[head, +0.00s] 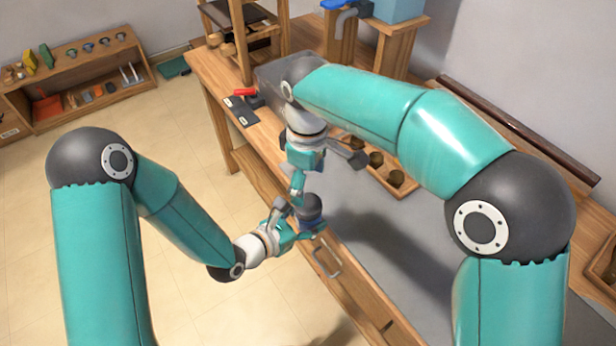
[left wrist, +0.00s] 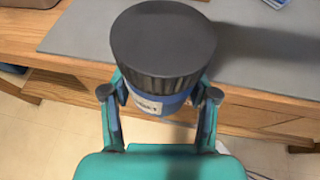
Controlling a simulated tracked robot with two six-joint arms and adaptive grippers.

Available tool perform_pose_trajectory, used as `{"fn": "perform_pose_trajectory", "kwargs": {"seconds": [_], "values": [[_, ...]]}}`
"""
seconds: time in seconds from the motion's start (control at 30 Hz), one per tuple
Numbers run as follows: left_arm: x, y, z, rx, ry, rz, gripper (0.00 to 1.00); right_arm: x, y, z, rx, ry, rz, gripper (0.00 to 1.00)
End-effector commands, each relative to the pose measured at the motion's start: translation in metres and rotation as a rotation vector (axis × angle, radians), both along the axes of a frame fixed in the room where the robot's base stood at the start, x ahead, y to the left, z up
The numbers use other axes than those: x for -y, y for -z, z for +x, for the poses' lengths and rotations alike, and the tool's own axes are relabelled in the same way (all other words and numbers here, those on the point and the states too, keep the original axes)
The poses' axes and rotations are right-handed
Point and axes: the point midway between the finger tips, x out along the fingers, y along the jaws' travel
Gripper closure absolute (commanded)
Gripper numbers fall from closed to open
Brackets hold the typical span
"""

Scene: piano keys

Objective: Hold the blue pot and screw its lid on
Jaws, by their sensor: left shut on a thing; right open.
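The blue pot (left wrist: 175,104), with a white label, stands between the two fingers of my left gripper (left wrist: 160,96), which is shut on it. The dark grey ridged lid (left wrist: 163,42) sits on top of the pot; whether it is screwed tight cannot be told. In the head view the pot with its lid (head: 308,203) is by the front edge of the bench, held by my left gripper (head: 298,222). The left wrist view shows no finger on the lid.
A wooden bench with a grey top (head: 390,225) lies beneath and right, with a drawer handle (head: 326,258) on its front. A wooden tray (head: 378,172) with dark round things lies behind.

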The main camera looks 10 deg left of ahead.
Motion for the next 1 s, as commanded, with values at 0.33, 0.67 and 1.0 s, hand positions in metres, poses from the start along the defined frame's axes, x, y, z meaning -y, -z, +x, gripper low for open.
{"fn": "perform_pose_trajectory", "kwargs": {"seconds": [0.33, 0.67, 1.0], "values": [[0.0000, -0.0006, 0.0003, 0.002, 0.000, -0.001, 1.00, 0.0002, -0.0045, -0.0006, -0.003, -0.560, -0.002, 0.18], [0.0001, -0.0006, 0.0002, 0.002, 0.000, -0.001, 1.00, 0.0004, -0.0051, -0.0007, -0.003, -0.656, -0.002, 0.18], [0.0001, -0.0006, 0.0002, 0.002, 0.000, -0.001, 1.00, 0.0005, 0.0027, -0.0006, -0.004, -0.653, -0.003, 0.18]]}}
